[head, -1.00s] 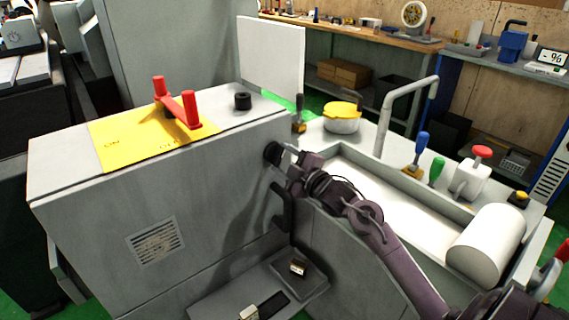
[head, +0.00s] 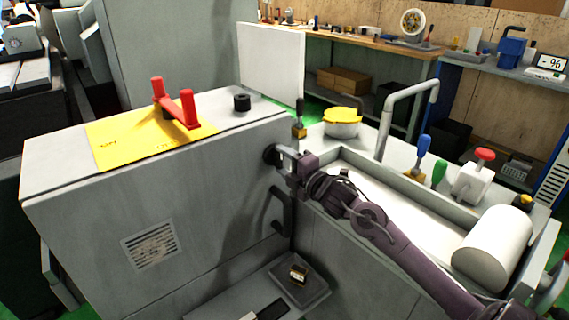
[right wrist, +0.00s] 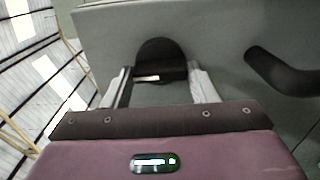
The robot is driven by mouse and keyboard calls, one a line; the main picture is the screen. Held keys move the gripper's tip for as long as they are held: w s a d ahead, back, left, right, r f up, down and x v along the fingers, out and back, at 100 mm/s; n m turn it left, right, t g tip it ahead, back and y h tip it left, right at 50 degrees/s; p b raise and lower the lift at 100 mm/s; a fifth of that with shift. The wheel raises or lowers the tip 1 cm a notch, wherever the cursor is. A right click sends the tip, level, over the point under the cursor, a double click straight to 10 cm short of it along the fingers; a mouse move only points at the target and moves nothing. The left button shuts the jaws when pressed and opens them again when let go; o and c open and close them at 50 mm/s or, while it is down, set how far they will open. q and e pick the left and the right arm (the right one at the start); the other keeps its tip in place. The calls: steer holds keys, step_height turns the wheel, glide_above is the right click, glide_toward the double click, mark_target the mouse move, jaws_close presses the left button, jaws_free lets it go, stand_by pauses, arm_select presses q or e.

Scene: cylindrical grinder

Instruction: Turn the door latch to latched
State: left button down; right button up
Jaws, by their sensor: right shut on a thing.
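The door latch (head: 270,154) is a small black round knob on the grey cabinet door, near the door's upper right edge. My right gripper (head: 281,157) reaches it from the right and is shut on it. In the right wrist view the black latch (right wrist: 160,56) sits between the two pale fingers, with a light bar at its lower edge. The fingers hide part of it in the head view, and I cannot tell its exact turn. My left gripper is not in view.
A black door handle (head: 281,212) sticks out below the latch and shows right of my fingers in the right wrist view (right wrist: 285,72). A red handle (head: 176,104) stands on the yellow plate on the cabinet top. A grey tray (head: 298,281) lies below.

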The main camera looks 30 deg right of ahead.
stand_by(0.3)
steer(key=o, duration=1)
steer(key=shift+c, duration=0.2)
steer(key=shift+s, duration=0.1)
steer(key=s, duration=0.7)
steer(key=shift+s+d, duration=0.3)
